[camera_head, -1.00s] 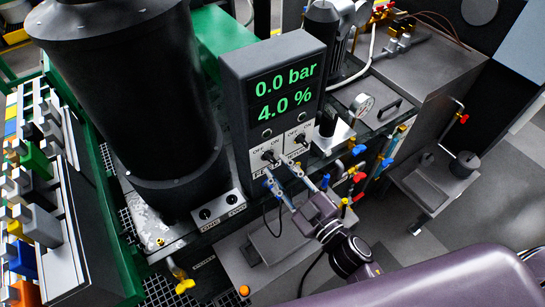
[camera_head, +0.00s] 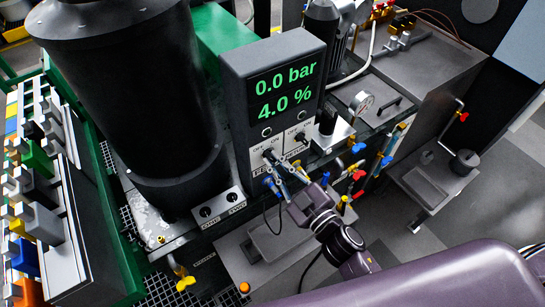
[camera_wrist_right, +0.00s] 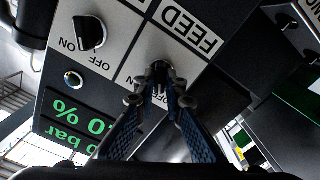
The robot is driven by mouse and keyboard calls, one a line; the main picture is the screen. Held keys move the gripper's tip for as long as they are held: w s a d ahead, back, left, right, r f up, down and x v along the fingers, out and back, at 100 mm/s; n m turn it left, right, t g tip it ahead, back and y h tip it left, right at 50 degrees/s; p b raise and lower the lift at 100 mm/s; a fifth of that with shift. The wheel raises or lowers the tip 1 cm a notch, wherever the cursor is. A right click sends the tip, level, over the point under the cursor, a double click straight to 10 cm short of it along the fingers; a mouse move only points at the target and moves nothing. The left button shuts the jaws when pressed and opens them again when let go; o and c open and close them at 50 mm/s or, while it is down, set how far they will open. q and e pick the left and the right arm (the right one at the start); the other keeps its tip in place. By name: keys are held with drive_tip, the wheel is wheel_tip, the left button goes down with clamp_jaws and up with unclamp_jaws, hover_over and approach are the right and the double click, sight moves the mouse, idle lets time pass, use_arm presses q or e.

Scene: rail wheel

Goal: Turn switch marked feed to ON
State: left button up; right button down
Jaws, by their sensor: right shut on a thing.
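The dark control box (camera_head: 238,100) has two rotary switches on its lower front. The left one is the feed switch (camera_head: 268,153), with OFF and ON labels above it and a partly covered FEED label (camera_head: 262,172) below. My right gripper (camera_head: 273,162) is at this switch from the front. In the right wrist view, which shows the panel upside down, the gripper's fingertips (camera_wrist_right: 161,88) are closed around the feed switch's dark knob (camera_wrist_right: 160,69). The FEED label (camera_wrist_right: 187,27) is readable there. The fingers hide much of the knob, so its pointing direction cannot be told. My left gripper is not in view.
A second switch (camera_head: 301,137) sits right beside the feed switch; it also shows in the wrist view (camera_wrist_right: 90,32). The display (camera_head: 285,92) reads 0.0 bar and 4.0 %. A ONE/TWO switch box (camera_head: 217,208) is lower left. Colored valves (camera_head: 358,175) stand close on the right.

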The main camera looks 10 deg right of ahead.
drive_tip(key=shift+r+m+p, duration=0.15)
drive_tip(key=shift+m+p, duration=0.4)
drive_tip(key=shift+m, duration=0.15)
drive_tip(key=m+p, duration=0.1)
drive_tip(key=m, duration=0.1)
drive_tip(key=shift+m, duration=0.6)
